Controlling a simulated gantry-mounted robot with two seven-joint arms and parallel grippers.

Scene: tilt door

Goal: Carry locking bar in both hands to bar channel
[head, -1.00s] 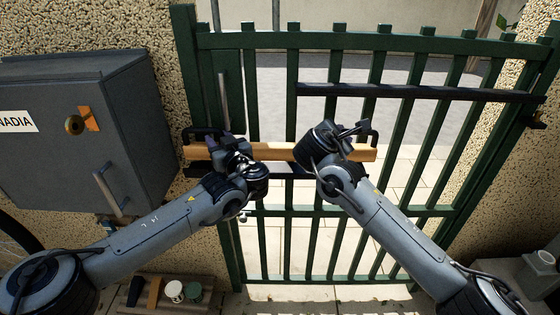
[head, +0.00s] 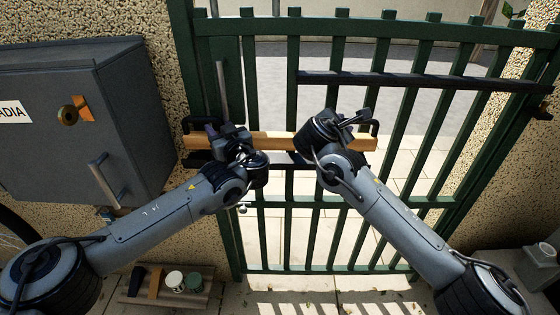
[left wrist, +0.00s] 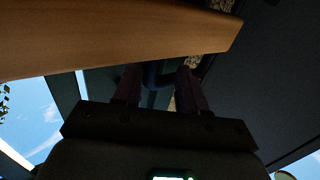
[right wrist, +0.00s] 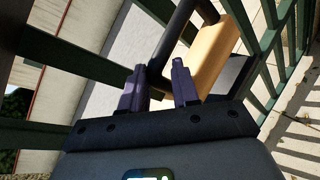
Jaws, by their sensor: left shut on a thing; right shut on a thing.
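The wooden locking bar (head: 275,141) with a black handle at each end is held level across the green gate in the head view. My left gripper (head: 214,130) is shut on the bar's left handle. In the left wrist view the bar (left wrist: 120,40) crosses above the fingers, and the dark handle is hard to make out. My right gripper (head: 362,118) is shut on the right handle (right wrist: 165,55), which runs between the fingers in the right wrist view. A dark channel-like strip (head: 282,158) shows just below the bar, partly hidden by my arms. I cannot tell whether they touch.
The green gate (head: 344,204) stands behind the bar, with a long dark rail (head: 430,82) across its upper right. A grey cabinet (head: 125,120) with a handle stands close at left. A board (head: 150,298) with small items lies at the bottom left. A grey block stands at lower right.

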